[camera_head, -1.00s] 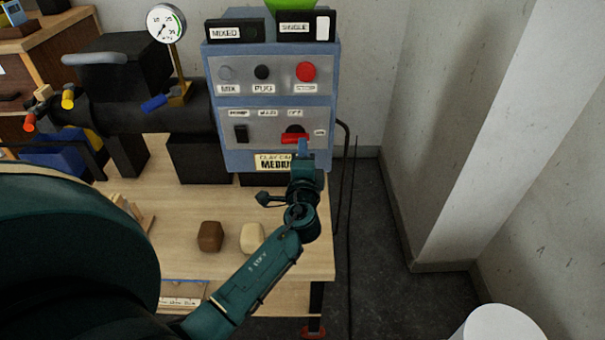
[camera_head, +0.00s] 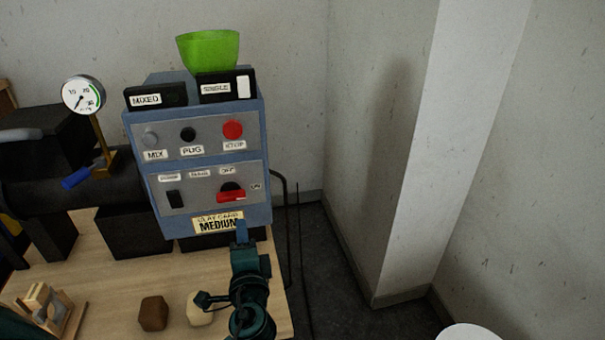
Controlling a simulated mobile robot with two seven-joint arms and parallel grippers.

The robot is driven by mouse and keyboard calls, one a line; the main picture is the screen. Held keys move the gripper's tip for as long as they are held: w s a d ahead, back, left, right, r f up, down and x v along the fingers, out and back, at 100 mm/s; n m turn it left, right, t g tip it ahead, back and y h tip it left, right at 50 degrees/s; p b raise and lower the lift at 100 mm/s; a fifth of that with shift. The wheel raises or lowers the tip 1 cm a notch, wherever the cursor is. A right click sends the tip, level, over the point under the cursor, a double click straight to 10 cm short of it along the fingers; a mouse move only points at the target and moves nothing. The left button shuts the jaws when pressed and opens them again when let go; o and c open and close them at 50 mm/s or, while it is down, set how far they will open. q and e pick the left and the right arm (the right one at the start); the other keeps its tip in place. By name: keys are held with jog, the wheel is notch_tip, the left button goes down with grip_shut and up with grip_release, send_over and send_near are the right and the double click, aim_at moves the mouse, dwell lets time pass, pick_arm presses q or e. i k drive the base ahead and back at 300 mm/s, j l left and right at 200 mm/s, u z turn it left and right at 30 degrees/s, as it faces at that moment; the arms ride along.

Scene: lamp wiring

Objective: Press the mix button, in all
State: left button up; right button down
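The mix button (camera_head: 150,138) is a grey round button at the upper left of the blue control box's (camera_head: 266,165) front panel, above a MIX label. A black PUG button (camera_head: 188,134) and a red STOP button (camera_head: 232,129) are to its right.
Signs reading MIXED (camera_head: 146,99) and SINGLE (camera_head: 216,89) and a green bowl (camera_head: 208,50) are on top of the box. A pressure gauge (camera_head: 83,95) stands left. Brown (camera_head: 153,313) and cream (camera_head: 199,310) blocks lie on the wooden table (camera_head: 110,290). Cables hang at the right.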

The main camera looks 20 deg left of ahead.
aim_at(150, 139)
jog(key=k+l, duration=0.8)
jog(key=k, duration=0.05)
